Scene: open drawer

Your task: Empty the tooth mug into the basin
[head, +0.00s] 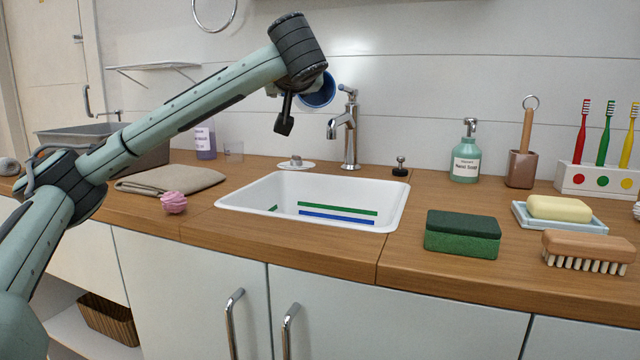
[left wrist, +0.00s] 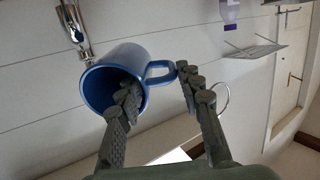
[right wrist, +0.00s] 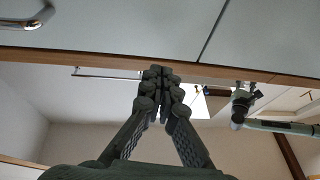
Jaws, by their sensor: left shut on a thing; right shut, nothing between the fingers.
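The blue tooth mug (head: 319,93) is held in the air above the back of the basin, left of the tap. My left gripper (head: 284,112) partly hides it in the head view. In the left wrist view the mug (left wrist: 152,52) is tilted, its mouth toward the camera. One finger of the gripper (left wrist: 158,92) reaches into the mouth; the other is outside, by the handle. The mug's contents cannot be seen. The white basin (head: 240,200) shows green and blue strips inside; I cannot tell whether they are loose. My right gripper (right wrist: 160,75) is shut and empty, below the counter edge.
The chrome tap (head: 349,135) stands behind the basin. A green sponge (head: 462,235), soap bottle (head: 466,155), soap dish (head: 560,222) and brush (head: 588,247) are on the right. A folded cloth (head: 170,179) and pink puff (head: 174,202) lie on the left.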

